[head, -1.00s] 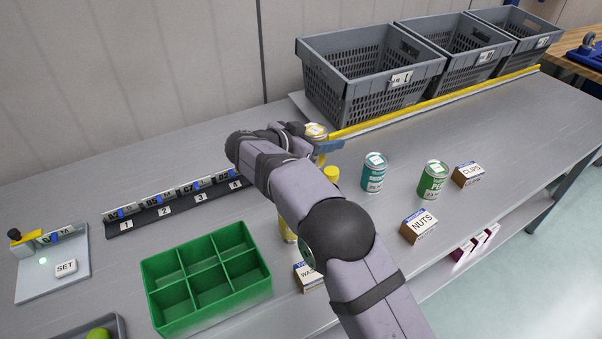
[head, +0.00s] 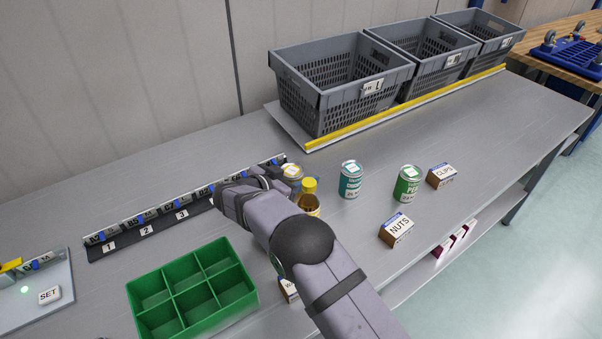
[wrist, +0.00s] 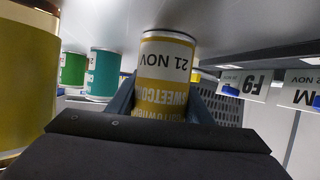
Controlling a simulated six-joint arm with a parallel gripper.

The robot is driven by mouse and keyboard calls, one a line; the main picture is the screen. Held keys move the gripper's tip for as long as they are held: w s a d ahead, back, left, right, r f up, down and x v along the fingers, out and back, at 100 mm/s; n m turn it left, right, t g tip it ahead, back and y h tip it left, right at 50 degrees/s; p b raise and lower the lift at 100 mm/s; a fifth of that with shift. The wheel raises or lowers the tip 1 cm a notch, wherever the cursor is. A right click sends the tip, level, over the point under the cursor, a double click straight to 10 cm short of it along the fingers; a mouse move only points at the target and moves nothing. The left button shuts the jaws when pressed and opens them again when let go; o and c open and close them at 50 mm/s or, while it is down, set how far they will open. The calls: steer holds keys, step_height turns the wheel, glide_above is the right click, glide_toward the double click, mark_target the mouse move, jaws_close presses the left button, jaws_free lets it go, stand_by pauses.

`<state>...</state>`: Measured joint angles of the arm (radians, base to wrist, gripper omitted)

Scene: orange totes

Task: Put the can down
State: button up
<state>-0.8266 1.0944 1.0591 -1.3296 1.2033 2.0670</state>
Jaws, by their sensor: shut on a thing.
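The yellow can (head: 292,171) with a white sticker on its lid is upright, left of the teal can (head: 350,180). In the upside-down wrist view, the yellow can (wrist: 167,85) reads sweetcorn and 21 NOV. My gripper (wrist: 163,108) is shut on it, one finger on each side. Its lower rim is close to the bench surface (wrist: 225,20); I cannot tell whether they touch. In the head view my arm hides most of the gripper and part of the can.
An amber bottle with a yellow cap (head: 308,196) stands close in front of the can. A green can (head: 408,184), nuts box (head: 397,230) and clips box (head: 441,176) stand right. The numbered rail (head: 150,228) is left, a green divided tray (head: 140,289) in front, grey baskets (head: 345,95) behind.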

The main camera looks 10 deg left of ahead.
mark_target(294, 168)
stand_by(0.3)
steer(key=o, duration=1.4)
steer(key=b+v, duration=0.1)
steer(key=v, duration=0.2)
steer(key=shift+s+r, duration=0.1)
steer(key=shift+r, duration=0.15)
step_height(294, 168, up, 5)
steer(key=shift+r+b, duration=0.1)
steer(key=shift+b, duration=0.9)
steer(key=shift+o, duration=0.5)
steer(key=shift+r, duration=0.65)
